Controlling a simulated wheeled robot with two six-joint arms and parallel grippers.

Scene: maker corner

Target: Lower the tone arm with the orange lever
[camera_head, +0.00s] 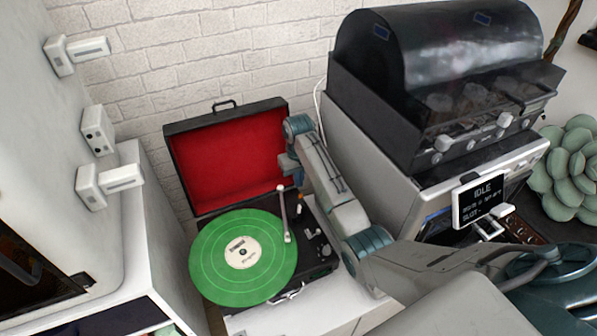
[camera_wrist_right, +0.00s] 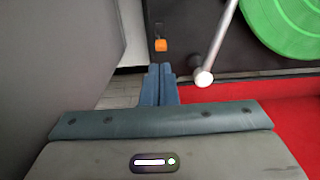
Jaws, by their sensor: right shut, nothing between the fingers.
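The record player is an open case with a red-lined lid (camera_head: 232,158) and a green record (camera_head: 215,262) on its platter. The pale tone arm (camera_head: 284,212) runs along the record's right edge; I cannot tell whether its tip touches the record. In the right wrist view the tone arm (camera_wrist_right: 217,45) ends in a round white knob. The small orange lever (camera_wrist_right: 161,45) stands on the black deck beside it. My right gripper (camera_wrist_right: 160,68) is shut and empty, its fingertips just short of the lever in that view. My left gripper is not in view.
A machine with a dark domed cover (camera_head: 440,60) stands right of the player, with a small display (camera_head: 479,200) at its front. A white cabinet (camera_head: 130,240) stands at the left. The raised lid is close to my right gripper. A green succulent (camera_head: 570,170) is at the far right.

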